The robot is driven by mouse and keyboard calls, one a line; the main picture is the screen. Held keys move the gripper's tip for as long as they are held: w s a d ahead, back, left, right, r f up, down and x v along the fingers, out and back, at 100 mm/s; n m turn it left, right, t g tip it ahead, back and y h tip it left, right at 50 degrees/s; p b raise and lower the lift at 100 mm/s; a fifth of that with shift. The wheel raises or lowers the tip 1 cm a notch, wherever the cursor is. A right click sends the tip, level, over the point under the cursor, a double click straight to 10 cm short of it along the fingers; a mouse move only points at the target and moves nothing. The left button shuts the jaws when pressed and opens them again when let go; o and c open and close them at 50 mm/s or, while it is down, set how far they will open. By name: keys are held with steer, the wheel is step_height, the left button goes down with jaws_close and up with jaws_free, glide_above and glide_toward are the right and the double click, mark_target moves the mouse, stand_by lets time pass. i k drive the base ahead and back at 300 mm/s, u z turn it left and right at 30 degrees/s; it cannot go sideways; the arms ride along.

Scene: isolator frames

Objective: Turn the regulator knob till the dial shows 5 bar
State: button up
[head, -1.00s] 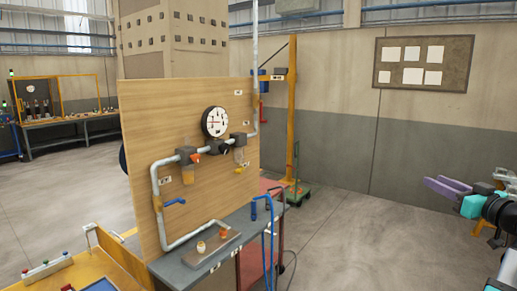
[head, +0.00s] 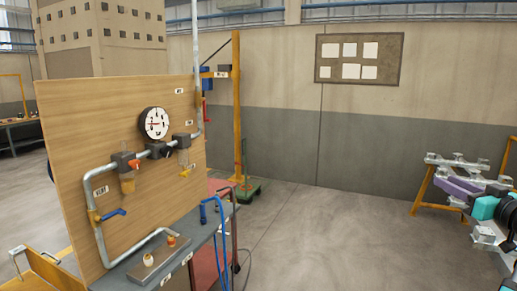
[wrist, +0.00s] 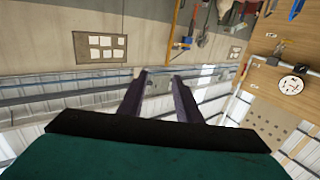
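The white round dial (head: 154,123) with a black rim is on the wooden panel at left. Its red needle points roughly left; the numbers are too small to read. Just below it on the grey pipe is a dark round part (head: 158,150), which looks like the regulator knob. The dial also shows in the wrist view (wrist: 291,85), at the right edge and tilted. My gripper (wrist: 158,80) has two purple fingers, apart and with nothing between them.
An orange post (head: 237,110) stands behind. The floor (head: 320,240) between panel and arm is clear.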

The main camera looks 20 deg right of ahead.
mark_target(166, 151)
steer(key=u, duration=0.05)
steer(key=i, duration=0.6)
steer(key=u, duration=3.45)
steer(key=i, duration=0.1)
steer(key=z, duration=1.65)
